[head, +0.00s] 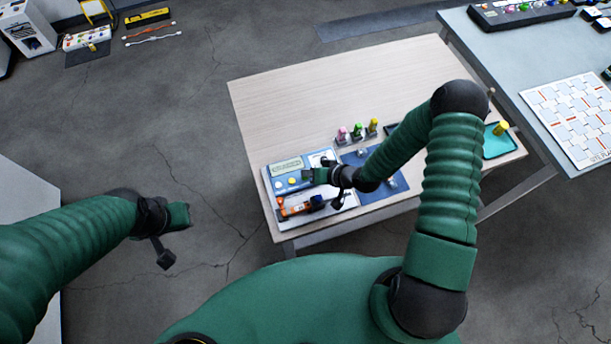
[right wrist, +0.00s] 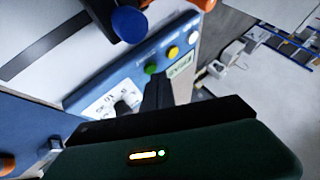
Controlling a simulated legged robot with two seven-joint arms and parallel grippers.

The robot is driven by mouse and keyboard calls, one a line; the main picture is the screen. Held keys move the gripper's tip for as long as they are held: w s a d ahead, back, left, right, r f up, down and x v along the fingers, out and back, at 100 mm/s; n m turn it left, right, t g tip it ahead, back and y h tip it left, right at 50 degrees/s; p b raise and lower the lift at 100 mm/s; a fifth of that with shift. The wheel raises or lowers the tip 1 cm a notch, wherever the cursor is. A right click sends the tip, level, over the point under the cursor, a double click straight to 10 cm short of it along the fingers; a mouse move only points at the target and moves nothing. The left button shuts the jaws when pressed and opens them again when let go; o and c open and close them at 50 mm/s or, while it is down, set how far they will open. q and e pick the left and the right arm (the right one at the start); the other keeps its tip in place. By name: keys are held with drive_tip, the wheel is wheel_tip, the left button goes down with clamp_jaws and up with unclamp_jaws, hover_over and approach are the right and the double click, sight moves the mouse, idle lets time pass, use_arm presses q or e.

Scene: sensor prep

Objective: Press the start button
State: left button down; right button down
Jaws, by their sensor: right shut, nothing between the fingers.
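A blue control panel (head: 270,172) sits at the table's near left corner, with a pale display (head: 287,166), a yellow button (head: 292,180) and a white button (head: 278,184). The right wrist view shows its green button (right wrist: 151,68) in line with the yellow button (right wrist: 173,52) and white button (right wrist: 193,38). My right gripper (head: 309,175) is shut and empty over the panel. Its dark fingertips (right wrist: 156,84) appear right by the green button; I cannot tell whether they touch it. My left gripper (head: 183,214) hangs left of the table, its jaws unclear.
An orange tool with a blue end (head: 316,201) lies on a white surface just in front of the panel. Pink, green and yellow-topped items (head: 357,132) stand behind a blue mat (head: 385,200). A teal tray (head: 498,143) is at the right. The table's far left (head: 290,100) is clear.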

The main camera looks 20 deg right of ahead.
sight(308, 179)
drive_tip(key=shift+a+f, duration=0.1)
idle(0.3)
drive_tip(key=shift+f+b, duration=0.3)
drive_tip(key=shift+f, duration=0.05)
drive_tip(key=shift+r, duration=0.1)
idle(0.5)
drive_tip(key=shift+a+r+p, duration=0.15)
drive_tip(key=shift+r+p, duration=0.6)
wheel_tip(308, 179, up, 5)
drive_tip(key=p, duration=0.4)
